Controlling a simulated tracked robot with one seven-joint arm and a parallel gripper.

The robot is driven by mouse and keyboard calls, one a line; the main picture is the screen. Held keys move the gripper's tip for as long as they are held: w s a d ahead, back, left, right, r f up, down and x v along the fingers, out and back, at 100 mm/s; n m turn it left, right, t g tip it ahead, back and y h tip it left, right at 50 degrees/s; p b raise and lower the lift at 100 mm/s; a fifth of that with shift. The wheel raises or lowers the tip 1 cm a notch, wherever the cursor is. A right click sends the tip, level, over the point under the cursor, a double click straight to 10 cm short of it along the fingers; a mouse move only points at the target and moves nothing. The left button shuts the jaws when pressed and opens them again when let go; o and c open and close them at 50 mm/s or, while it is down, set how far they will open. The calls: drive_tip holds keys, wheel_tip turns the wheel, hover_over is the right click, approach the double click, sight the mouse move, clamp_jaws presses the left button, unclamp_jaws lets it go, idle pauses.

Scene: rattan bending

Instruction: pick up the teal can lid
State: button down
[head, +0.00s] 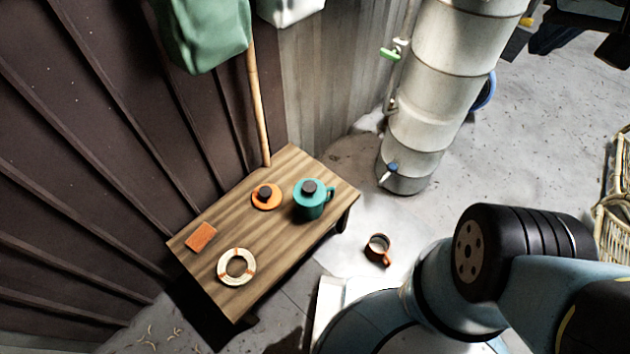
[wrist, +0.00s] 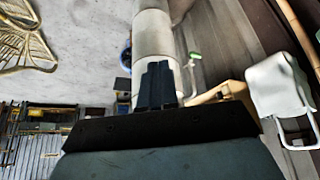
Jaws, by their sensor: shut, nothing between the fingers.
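A teal can (head: 309,205) with a handle on its right side stands upright on the low wooden table, near its right end. Its teal lid (head: 310,187), with a dark round knob, sits on top of the can. In the wrist view my gripper (wrist: 158,70) is shut and empty, with its dark fingers together. The gripper is out of the head view, where only my arm shows at the lower right. The can and lid do not show in the wrist view.
On the wooden table (head: 232,222) are an orange lid with a dark knob (head: 266,197), an orange block (head: 201,236) and a cream ring (head: 223,266). An orange-brown mug (head: 378,250) is on the floor. A tall pale column (head: 440,85) stands behind.

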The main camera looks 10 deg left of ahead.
sight(309, 186)
drive_tip(key=c, duration=1.8)
unclamp_jaws()
